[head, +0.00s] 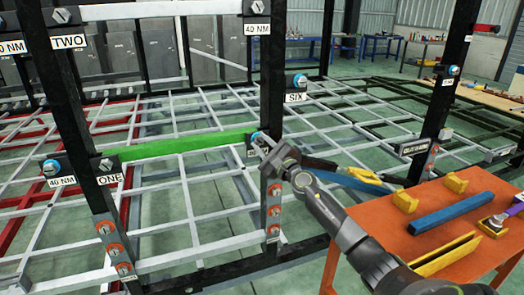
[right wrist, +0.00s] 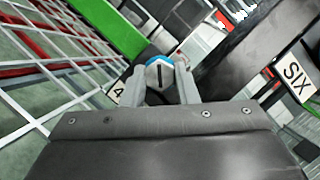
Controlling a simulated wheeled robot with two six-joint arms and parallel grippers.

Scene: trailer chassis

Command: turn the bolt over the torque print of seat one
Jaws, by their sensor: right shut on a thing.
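My right gripper (head: 262,140) is at the bolt at the right end of the green bar (head: 190,146), on a black post. In the right wrist view its two fingers (right wrist: 160,84) are shut on the bolt (right wrist: 158,74), which has a blue ring and a dark line across its pale face. A white print starting with "4" (right wrist: 118,92) is partly hidden beside the left finger. The ONE plate (head: 108,178) is at the bar's left end, near another blue-ringed bolt (head: 52,167) over a 40 NM print (head: 62,183). My left gripper is not in view.
A SIX plate (head: 296,97) has a blue-ringed bolt (head: 300,80) above it. An orange table (head: 400,237) at the right holds a blue bar (head: 451,207) and yellow blocks. The white frame grid (head: 200,208) spreads below the bar.

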